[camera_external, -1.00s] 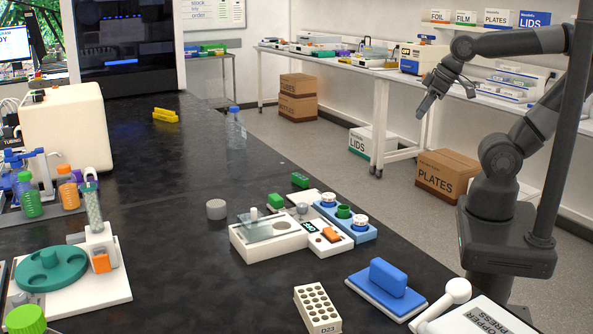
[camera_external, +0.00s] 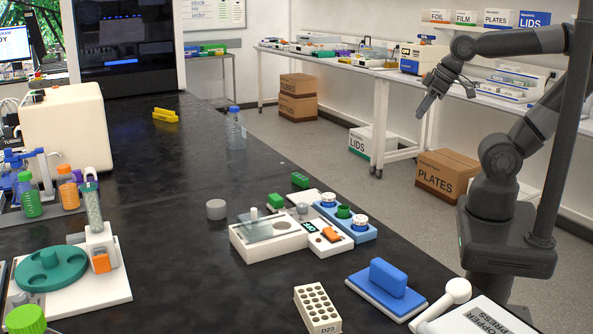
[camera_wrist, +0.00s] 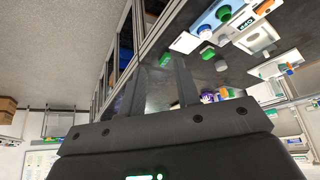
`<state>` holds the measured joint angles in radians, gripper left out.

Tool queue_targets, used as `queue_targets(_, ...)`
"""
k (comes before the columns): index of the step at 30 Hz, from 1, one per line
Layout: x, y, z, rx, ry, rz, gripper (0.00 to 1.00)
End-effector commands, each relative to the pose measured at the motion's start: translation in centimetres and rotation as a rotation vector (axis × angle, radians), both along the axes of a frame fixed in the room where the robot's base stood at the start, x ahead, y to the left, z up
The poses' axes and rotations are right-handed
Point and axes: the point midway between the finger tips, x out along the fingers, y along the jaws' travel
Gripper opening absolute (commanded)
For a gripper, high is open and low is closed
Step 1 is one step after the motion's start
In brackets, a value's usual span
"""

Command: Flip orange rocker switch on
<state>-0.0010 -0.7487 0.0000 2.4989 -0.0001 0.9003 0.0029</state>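In the wrist view the orange rocker (camera_wrist: 263,7) is at the top right edge, partly cut off. My gripper (camera_external: 446,98) is raised over the floor beyond the bench's right edge, far from both. Its fingers (camera_wrist: 160,75) are apart and empty.
A blue rack (camera_external: 346,222) with capped pots stands against the white device.

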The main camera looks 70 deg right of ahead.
Motion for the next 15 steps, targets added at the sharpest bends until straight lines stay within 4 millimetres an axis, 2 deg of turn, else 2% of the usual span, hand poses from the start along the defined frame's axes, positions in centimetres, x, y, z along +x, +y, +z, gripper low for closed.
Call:
queue_targets(1,0.2,0.1,0.1,0.002,0.003,-0.002,0.26)
queue_targets(5,1.1,0.7,0.3,0.022,0.022,-0.021,0.15)
queue_targets(10,3.7,2.5,0.9,0.068,0.073,-0.085,0.01)
queue_targets(15,6.8,5.0,1.2,0.111,0.129,-0.166,0.0)
